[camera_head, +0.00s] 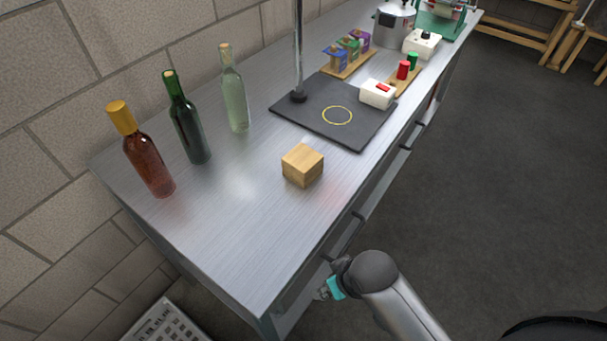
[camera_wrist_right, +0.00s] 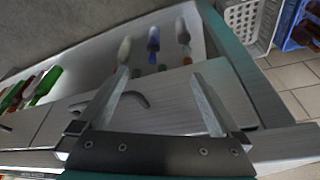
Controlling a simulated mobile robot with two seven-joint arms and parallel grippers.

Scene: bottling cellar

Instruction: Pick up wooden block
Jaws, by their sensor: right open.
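The wooden block (camera_head: 302,165) is a light tan cube on the metal workbench (camera_head: 228,240), near its front edge in the head view. It stands apart from the black mat behind it. My right gripper (camera_wrist_right: 160,76) is open and empty in the right wrist view, in front of the bench's drawer fronts. In the head view its arm comes from below, and the wrist is beside the bench's front side, lower than the top. The block cannot be made out in the wrist view. My left gripper is not in view.
A red-brown bottle (camera_head: 149,160), a dark green bottle (camera_head: 187,125) and a clear bottle (camera_head: 234,95) stand along the wall side. The black mat (camera_head: 345,135) carries a post (camera_head: 299,50). A white crate (camera_wrist_right: 245,20) and a blue crate (camera_wrist_right: 298,35) stand on the floor.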

